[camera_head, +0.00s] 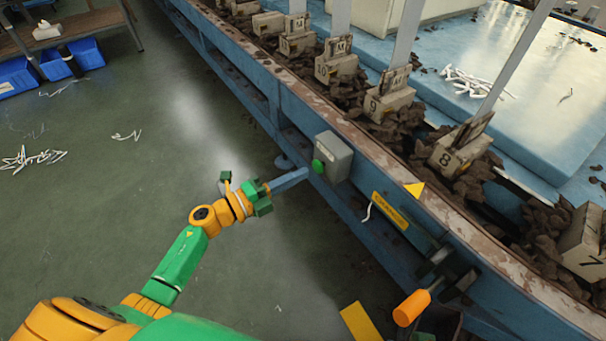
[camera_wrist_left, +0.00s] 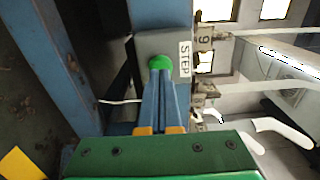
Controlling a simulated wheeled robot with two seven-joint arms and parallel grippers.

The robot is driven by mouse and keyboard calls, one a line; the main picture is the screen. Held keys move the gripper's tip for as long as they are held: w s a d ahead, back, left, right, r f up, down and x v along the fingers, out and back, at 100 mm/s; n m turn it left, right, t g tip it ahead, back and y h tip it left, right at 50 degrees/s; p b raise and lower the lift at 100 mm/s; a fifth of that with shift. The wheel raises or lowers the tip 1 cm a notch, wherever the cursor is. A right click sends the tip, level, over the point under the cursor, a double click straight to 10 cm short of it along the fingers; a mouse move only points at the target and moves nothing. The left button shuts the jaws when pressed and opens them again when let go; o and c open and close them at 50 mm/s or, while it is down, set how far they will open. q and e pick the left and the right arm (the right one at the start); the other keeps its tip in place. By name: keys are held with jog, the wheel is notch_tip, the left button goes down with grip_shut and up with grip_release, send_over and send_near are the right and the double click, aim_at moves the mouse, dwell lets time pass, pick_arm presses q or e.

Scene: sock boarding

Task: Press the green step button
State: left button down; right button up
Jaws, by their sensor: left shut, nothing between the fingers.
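The green step button (camera_head: 318,166) is on the side of a grey box (camera_head: 335,156) fixed to the blue machine frame. In the left wrist view the green button (camera_wrist_left: 160,63) sits on the box beside a white label reading STEP (camera_wrist_left: 185,59). My left gripper (camera_head: 304,173) is shut and empty, its fingers pointing at the button. In the left wrist view the shut fingertips (camera_wrist_left: 160,73) overlap the button's lower edge; I cannot tell whether they touch it. My right gripper is not in view.
The machine's blue rail (camera_head: 262,75) runs diagonally, with numbered blocks such as number 8 (camera_head: 460,152) and brown scraps along it. An orange handle (camera_head: 411,308) juts out at lower right. Blue bins (camera_head: 87,53) stand at upper left. The green floor left of the machine is mostly open.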

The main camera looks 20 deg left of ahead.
pick_arm(q)
jog(key=shift+x, duration=0.9)
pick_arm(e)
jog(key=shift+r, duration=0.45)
